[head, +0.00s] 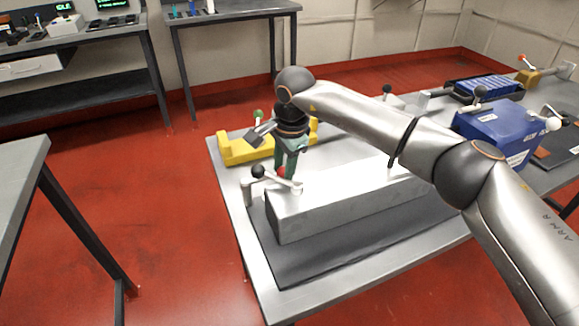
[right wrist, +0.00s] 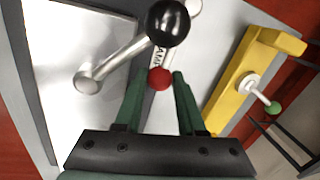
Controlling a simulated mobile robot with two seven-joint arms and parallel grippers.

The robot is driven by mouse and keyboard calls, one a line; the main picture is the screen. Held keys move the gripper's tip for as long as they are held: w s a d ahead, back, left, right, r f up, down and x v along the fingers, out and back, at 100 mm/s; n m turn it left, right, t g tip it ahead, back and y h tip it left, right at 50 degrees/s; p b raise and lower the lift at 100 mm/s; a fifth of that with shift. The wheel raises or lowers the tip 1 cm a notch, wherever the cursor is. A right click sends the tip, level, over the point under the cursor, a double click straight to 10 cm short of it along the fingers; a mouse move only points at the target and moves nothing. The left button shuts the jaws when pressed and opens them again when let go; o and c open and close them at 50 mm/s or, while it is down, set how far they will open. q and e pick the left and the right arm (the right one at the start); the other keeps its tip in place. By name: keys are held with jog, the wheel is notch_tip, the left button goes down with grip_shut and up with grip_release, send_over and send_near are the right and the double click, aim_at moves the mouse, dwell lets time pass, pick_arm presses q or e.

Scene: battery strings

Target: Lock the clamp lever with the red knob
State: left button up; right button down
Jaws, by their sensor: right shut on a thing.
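The red knob (head: 282,172) is at the near-left end of a long silver block, partly hidden by my right gripper in the head view. My right gripper (head: 283,172) points down and is shut on it. In the right wrist view, the red knob (right wrist: 160,78) sits between the two green fingertips (right wrist: 155,82). Part of the clamp lever shows beyond it, with lettering beside it that is only partly readable. A black knob (right wrist: 168,22) on a silver lever (right wrist: 120,58) stands close by and crosses over part of the view. My left gripper is not in view.
The silver block (head: 350,203) lies on a dark mat (head: 330,262) on the table. A yellow fixture (head: 240,149) with a green knob (head: 258,113) stands behind the gripper. A blue case (head: 500,130) is at the right, partly behind my arm.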

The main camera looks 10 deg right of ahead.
jog(key=c, duration=0.8)
grip_release()
jog(key=shift+c, duration=0.2)
jog(key=o, duration=0.3)
jog(key=r+p, duration=0.1)
jog(key=r, duration=0.1)
jog(key=s+r+p, duration=0.1)
jog(key=r+p, duration=0.1)
jog(key=r, duration=0.1)
jog(key=r+p, duration=0.2)
jog(key=r, duration=0.1)
jog(key=shift+s+d, duration=0.15)
jog(key=shift+d, duration=0.25)
